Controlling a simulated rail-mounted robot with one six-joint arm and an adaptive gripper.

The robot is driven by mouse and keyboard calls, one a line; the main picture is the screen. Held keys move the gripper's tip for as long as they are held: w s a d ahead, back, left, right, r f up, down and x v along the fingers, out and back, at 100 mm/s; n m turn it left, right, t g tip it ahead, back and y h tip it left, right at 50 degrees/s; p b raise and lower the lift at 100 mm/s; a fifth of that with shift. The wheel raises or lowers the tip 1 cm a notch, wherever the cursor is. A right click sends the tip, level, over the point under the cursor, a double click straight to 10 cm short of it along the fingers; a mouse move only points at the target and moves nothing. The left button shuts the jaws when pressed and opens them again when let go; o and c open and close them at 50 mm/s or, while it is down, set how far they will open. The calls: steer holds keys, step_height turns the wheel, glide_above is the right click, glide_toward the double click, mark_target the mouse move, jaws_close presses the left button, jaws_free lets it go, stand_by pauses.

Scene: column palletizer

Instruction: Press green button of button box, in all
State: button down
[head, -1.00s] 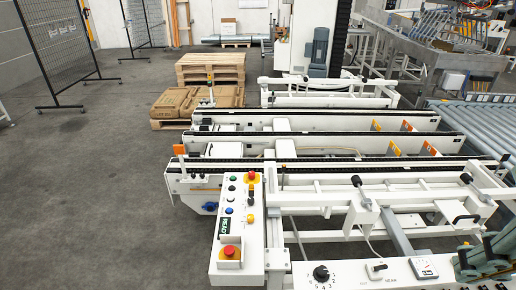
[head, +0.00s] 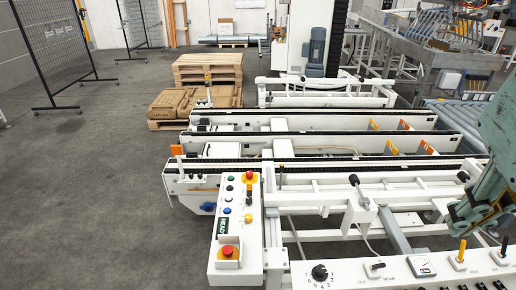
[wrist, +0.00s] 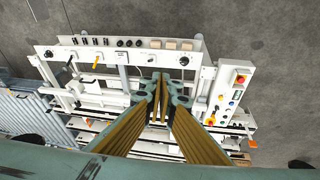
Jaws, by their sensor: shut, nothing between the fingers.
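The button box (head: 216,263) is a long white sloped panel in the lower middle of the head view. Its green button (head: 230,178) is at the top left of the panel, beside a red knob on yellow. Black, white, blue and yellow controls and a large red button lie below it. My gripper (head: 456,216) is at the right edge of the head view, well right of the box, shut and empty. In the wrist view its closed fingers (wrist: 160,84) point over the machine, with the button box (wrist: 225,88) to their right; the green button is too small to tell there.
A white control panel (head: 345,272) with a black dial and switches runs along the front right. White conveyor rails (head: 320,145) lie behind the box. Wooden pallets (head: 208,66) with cartons stand farther back. The floor left of the box is clear.

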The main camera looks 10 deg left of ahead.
steer(key=w+a+f+n+h, duration=0.1)
steer(key=w+a+n, duration=0.25)
steer(key=w, duration=0.85)
steer(key=w+a+f+n+t+h, duration=0.15)
steer(key=w+a, duration=0.25)
steer(key=w, duration=0.7)
steer(key=w+a+n, duration=0.4)
steer(key=w, duration=0.8)
steer(key=w+a+f+n+t+b, duration=0.1)
steer(key=w+a+f+n, duration=0.2)
steer(key=w+a+f, duration=0.35)
steer(key=w+a+f+n+t, duration=0.15)
steer(key=w+a+f, duration=0.25)
steer(key=w+a, duration=0.55)
steer(key=w+a+f+n, duration=0.3)
steer(key=a+f, duration=0.6)
steer(key=a, duration=0.1)
steer(key=w+a+f+n+y+b, duration=0.1)
steer(key=w+a+f+n, duration=0.2)
steer(key=a+f, duration=0.6)
steer(key=w+a+f+n+t, duration=0.1)
steer(key=w+a+f+n, duration=0.2)
steer(key=a+f, duration=0.7)
steer(key=shift+a+n, duration=0.45)
steer(key=shift+f+y, duration=0.25)
steer(key=shift+f, duration=0.05)
